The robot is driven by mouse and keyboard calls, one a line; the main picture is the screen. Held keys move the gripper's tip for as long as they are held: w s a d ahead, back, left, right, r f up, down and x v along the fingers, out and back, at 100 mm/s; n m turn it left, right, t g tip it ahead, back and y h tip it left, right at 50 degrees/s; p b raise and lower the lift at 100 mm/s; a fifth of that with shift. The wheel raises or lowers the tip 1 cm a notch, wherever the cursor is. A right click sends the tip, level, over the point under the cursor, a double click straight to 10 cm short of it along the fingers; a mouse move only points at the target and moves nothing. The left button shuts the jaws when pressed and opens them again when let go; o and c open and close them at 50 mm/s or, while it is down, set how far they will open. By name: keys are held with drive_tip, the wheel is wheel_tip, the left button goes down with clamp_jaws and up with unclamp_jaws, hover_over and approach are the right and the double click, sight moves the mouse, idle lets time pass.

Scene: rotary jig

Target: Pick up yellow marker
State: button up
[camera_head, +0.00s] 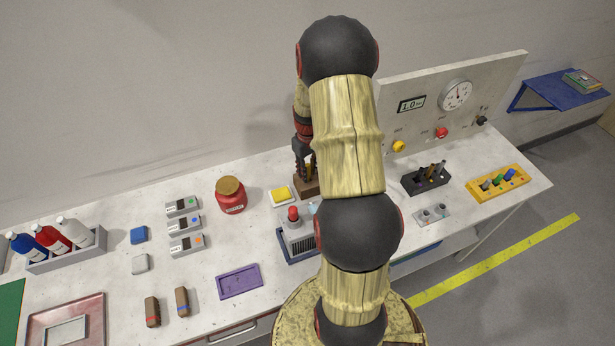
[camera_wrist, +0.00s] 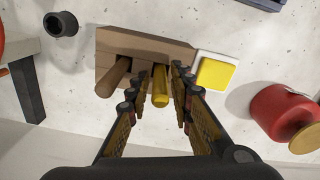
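The yellow marker (camera_wrist: 160,88) stands in a brown wooden block (camera_wrist: 118,44). In the wrist view, my gripper (camera_wrist: 162,78) has its two fingers on either side of the marker. The fingers are apart, with narrow gaps seeming to show beside the marker; contact is not clear. A brown peg-like item (camera_wrist: 114,76) stands in the same block, left of the left finger. In the head view, my gripper (camera_head: 306,163) points down over the wooden block (camera_head: 308,186), and my arm hides part of the block.
A yellow pad on a white base (camera_wrist: 215,72) lies right beside the block. A red jar (camera_head: 231,197) stands to the left. A small device with a red button (camera_head: 296,232) is in front. A black holder (camera_head: 425,180) stands right of my arm.

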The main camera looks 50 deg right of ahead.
drive_tip(key=shift+f, duration=0.6)
drive_tip(key=shift+c, duration=0.7)
drive_tip(key=c, duration=0.4)
drive_tip(key=shift+r, duration=0.1)
clamp_jaws()
